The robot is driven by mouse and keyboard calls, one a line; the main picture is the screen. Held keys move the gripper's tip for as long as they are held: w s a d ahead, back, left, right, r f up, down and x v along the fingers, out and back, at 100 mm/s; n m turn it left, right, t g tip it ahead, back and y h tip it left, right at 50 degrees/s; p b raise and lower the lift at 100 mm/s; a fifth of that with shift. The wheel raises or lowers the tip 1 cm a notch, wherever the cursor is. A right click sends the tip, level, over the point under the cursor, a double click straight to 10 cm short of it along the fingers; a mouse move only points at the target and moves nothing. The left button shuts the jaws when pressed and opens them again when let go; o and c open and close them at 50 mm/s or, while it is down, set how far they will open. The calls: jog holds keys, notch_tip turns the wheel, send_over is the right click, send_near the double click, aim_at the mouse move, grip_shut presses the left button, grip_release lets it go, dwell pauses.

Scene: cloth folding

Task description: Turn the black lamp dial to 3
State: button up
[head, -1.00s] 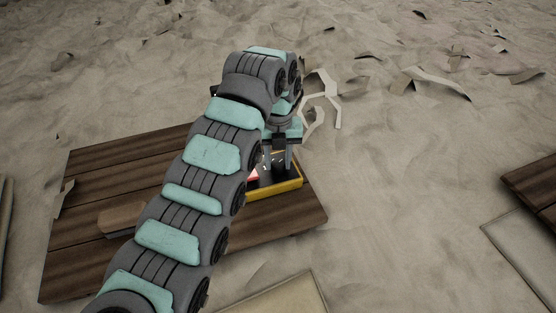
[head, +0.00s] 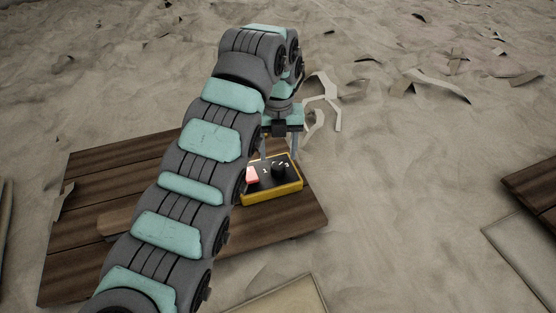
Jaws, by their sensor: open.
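A small yellow-edged box (head: 272,195) with a black top lies on the wooden board, partly hidden by my arm. The black dial (head: 278,171) stands up from the box top, with white numerals around its far side. I can read a 3 at the right; which number the dial points at I cannot tell. A lit pinkish-red patch (head: 252,175) sits to the left of the dial. My gripper (head: 279,152) points down just above and behind the dial, its fingers apart and clear of it, with nothing between them.
The dark wooden board (head: 290,222) lies on sandy ground. A brown wooden piece (head: 117,222) is on the board behind my arm. A pale curled shape (head: 325,100) is behind my gripper. Pale slabs lie at the front and right.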

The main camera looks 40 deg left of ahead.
aim_at(278, 166)
notch_tip(278, 166, up, 6)
jog(key=p, duration=0.1)
dwell(0.7)
